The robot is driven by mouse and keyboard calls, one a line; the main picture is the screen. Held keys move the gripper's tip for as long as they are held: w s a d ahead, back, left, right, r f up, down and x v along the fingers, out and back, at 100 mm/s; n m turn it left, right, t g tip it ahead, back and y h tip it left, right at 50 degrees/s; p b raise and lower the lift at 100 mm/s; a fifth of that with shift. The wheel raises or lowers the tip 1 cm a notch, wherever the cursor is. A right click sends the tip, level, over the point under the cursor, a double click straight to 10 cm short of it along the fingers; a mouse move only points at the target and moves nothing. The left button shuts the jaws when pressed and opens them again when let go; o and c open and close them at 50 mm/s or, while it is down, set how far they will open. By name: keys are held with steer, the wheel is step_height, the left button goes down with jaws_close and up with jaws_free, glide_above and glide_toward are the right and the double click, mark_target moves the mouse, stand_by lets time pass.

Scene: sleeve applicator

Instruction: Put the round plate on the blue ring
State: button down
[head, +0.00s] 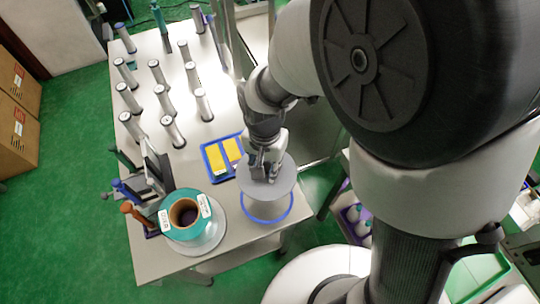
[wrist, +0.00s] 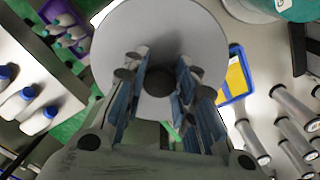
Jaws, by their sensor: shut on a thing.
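The round plate (head: 284,186) is a flat grey disc. My gripper (head: 265,172) is shut on its middle from above. In the wrist view, the fingers (wrist: 160,82) close around a dark round knob at the centre of the plate (wrist: 190,28). The blue ring (head: 266,222) lies at the front edge of the table. The plate appears above it in the head view and hides its far part. The near arc of the ring shows below the plate, and the exact gap cannot be told. The ring is not seen in the wrist view.
A blue tray with yellow pads (head: 218,160) lies just left of the plate. A teal spool (head: 179,228) stands on a disc at the front left. Several grey handled tools (head: 160,100) stand farther back. The table's front edge is close to the ring.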

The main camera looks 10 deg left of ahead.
step_height(320, 180, down, 17)
steer(key=b, duration=0.4)
steer(key=shift+r+b, duration=0.1)
steer(key=shift+b, duration=0.25)
steer(key=shift+f, duration=0.2)
steer(key=c, duration=1.3)
jaws_free()
step_height(320, 180, up, 12)
steer(key=p, duration=0.4)
steer(key=shift+r, duration=0.25)
steer(key=shift+w+r, duration=0.1)
